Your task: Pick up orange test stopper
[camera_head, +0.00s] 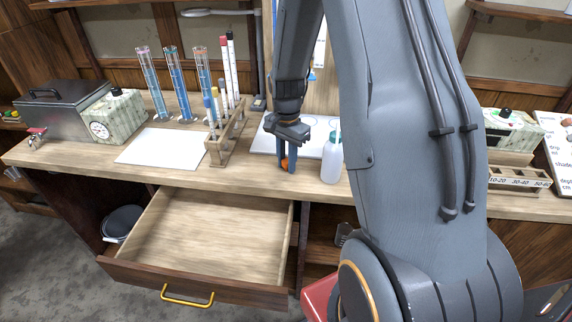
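My gripper (287,163) points down at the front part of the workbench, right of the wooden test-tube rack. Its two blue fingers are close together. The orange test stopper (284,164) shows as a small orange patch between and beside the fingertips, partly hidden by them. I cannot tell whether the fingers press on it or only stand around it, nor whether it touches the bench.
A clear squeeze bottle (331,160) stands just right of my gripper. The wooden rack (228,135) with tubes is to its left, beside a white sheet (162,148). An empty drawer (212,235) hangs open below. Tall blue cylinders (178,85) stand behind.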

